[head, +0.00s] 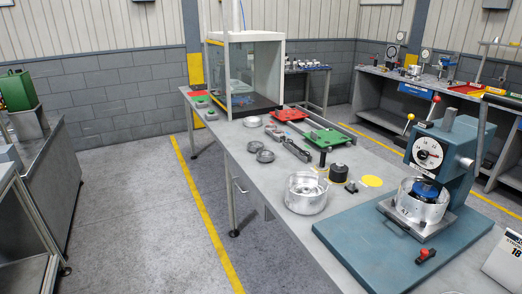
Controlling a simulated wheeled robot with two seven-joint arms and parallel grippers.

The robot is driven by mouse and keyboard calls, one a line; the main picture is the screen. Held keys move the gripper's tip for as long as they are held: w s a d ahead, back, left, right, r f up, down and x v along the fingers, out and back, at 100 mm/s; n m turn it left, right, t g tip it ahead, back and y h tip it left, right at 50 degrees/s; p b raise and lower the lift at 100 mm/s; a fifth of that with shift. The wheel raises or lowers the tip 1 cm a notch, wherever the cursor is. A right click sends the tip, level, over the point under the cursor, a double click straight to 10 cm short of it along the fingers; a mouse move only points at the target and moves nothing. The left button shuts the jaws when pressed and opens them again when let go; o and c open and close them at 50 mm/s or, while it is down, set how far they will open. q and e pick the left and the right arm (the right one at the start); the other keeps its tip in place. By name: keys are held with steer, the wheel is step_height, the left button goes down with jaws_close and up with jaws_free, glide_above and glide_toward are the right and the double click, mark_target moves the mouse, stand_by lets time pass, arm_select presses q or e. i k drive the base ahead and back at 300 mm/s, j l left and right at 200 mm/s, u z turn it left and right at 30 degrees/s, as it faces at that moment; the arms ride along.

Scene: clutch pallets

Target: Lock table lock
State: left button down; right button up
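A blue-grey press machine (446,150) with a round dial stands on a blue base plate (370,262) at the right end of the long table. A silver round housing with a blue part inside (424,200) sits on its metal work table (416,228). A small red-handled lever (426,254) lies at the front of the base plate; it may be the table lock, but I cannot tell, nor whether it is locked. Neither of my grippers is in view.
Free floor (130,215) lies to the left, with a yellow line.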

mark_target(426, 253)
steer(key=z, duration=0.4)
steer(key=l+z, duration=0.15)
steer(key=z, duration=0.3)
steer(key=l+z, duration=0.1)
steer(key=z, duration=0.3)
steer(key=k+l, duration=0.05)
